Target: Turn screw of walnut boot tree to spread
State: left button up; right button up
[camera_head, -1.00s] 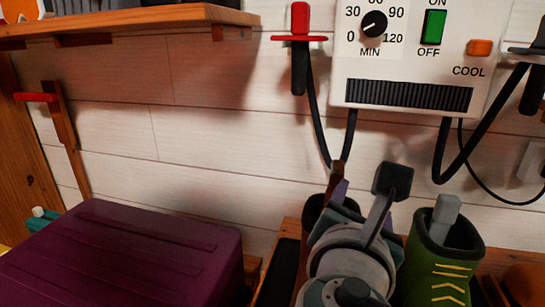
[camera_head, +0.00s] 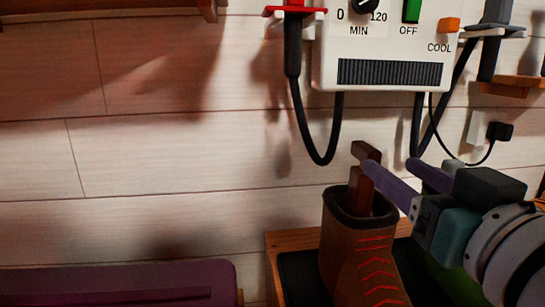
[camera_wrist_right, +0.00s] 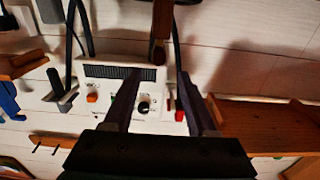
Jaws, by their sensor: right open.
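In the right wrist view the boot tree (camera_wrist_right: 163,18) shows as a dark wooden bar at the top. My right gripper (camera_head: 393,166) is open, coming from the right. One purple finger overlaps the boot tree's top in the head view; I cannot tell if they touch. The right wrist view shows the fingers apart with the gripper (camera_wrist_right: 159,75) empty. My left gripper is not in view.
The boot stands on a black mat with a wooden edge (camera_head: 285,240). A white control box (camera_head: 385,50) with hoses hangs on the wall behind. A green boot (camera_head: 440,285) is mostly hidden by my right arm. A purple case (camera_head: 120,280) is at lower left.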

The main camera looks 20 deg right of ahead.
aim_at(357, 141)
jog(key=b+x, duration=0.1)
jog(key=x, duration=0.8)
jog(key=shift+w+d, duration=0.1)
grip_shut()
dwell(0.4)
